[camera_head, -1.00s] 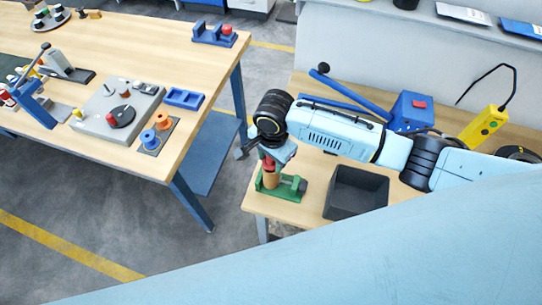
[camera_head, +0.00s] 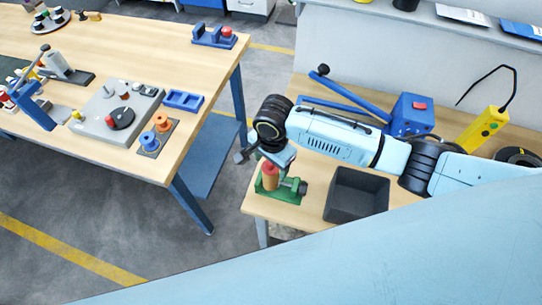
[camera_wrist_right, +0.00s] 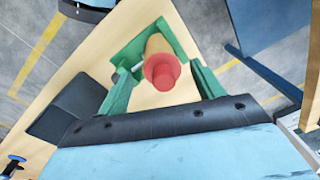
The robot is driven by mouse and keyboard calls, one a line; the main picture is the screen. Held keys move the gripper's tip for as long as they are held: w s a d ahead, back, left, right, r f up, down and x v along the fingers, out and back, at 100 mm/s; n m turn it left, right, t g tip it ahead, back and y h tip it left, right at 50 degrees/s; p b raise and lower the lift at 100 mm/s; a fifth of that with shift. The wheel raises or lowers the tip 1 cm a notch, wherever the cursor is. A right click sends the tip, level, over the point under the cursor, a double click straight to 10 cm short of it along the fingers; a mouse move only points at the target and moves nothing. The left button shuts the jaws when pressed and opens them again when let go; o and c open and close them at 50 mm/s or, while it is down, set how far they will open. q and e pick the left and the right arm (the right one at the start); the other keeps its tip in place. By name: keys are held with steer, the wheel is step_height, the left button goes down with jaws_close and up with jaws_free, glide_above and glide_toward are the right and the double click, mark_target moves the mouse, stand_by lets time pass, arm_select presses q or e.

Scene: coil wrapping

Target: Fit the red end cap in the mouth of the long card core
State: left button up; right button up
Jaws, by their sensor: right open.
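The card core (camera_wrist_right: 157,44) is a tan tube standing upright in a green holder (camera_head: 281,194) at the near left corner of the right bench. The red end cap (camera_head: 269,170) is at the core's upper end, in line with it; it also shows in the right wrist view (camera_wrist_right: 162,73). I cannot tell how deep the cap sits. My right gripper (camera_head: 267,156) is open just above and behind the cap, holding nothing. The cap appears free of the fingers. My left gripper is not in view.
A dark open bin (camera_head: 357,194) stands right of the holder. A blue lever device (camera_head: 408,115) and a yellow control box (camera_head: 482,128) are behind my right arm. The left bench (camera_head: 140,60) holds several fixtures, with a floor gap between the benches.

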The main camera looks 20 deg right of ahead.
step_height(320, 180, up, 13)
steer(key=shift+s+d+r, duration=0.15)
steer(key=shift+s, duration=0.1)
stand_by(0.6)
